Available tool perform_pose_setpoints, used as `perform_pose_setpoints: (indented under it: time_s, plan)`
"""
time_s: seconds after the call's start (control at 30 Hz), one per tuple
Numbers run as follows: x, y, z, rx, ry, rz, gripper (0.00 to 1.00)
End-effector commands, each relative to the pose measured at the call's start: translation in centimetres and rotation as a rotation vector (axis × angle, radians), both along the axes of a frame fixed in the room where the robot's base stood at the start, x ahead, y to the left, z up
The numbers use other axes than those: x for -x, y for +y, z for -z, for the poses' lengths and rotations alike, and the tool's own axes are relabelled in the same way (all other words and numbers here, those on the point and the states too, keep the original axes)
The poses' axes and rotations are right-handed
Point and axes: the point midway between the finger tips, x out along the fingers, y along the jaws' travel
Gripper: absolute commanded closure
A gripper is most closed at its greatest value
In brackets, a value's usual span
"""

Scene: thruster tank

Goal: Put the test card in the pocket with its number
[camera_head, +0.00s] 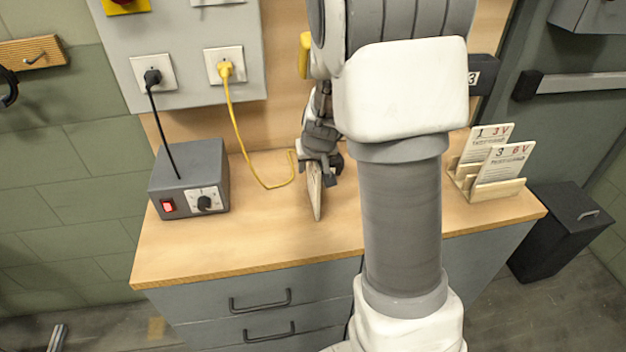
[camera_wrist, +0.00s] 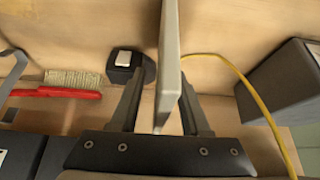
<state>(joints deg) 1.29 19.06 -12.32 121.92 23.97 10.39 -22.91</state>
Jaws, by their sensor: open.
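The test card (camera_head: 315,192) is a thin pale board seen nearly edge-on, upright over the middle of the bench; its number cannot be read. My gripper (camera_head: 322,165) is over the card's upper end. In the wrist view my gripper (camera_wrist: 162,105) is open, and the card (camera_wrist: 169,65) runs between its two fingers. The wooden card holder (camera_head: 490,188) is at the bench's right end. It holds two cards, one marked "1 3V" (camera_head: 486,146) and one marked "3 6V" (camera_head: 503,163). My arm hides part of the bench between gripper and holder.
A grey box (camera_head: 190,178) with a red switch and knob stands at the left. A yellow cable (camera_head: 250,158) curls on the bench beside my gripper. The wrist view shows a red-handled brush (camera_wrist: 65,88) and a black block (camera_wrist: 124,62). The bench's front middle is clear.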

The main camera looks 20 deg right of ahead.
Motion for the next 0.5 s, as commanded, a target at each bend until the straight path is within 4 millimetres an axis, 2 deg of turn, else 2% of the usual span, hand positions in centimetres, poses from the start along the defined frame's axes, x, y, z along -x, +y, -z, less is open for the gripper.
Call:
perform_pose_setpoints:
  time_s: [0.4,0.43,0.5]
  plan:
    - [-0.01,0.0,0.17,0.0,0.0,0.0,0.54]
    - [-0.01,0.0,0.17,0.0,0.0,0.0,0.56]
    - [-0.01,0.0,0.17,0.0,0.0,0.0,0.68]
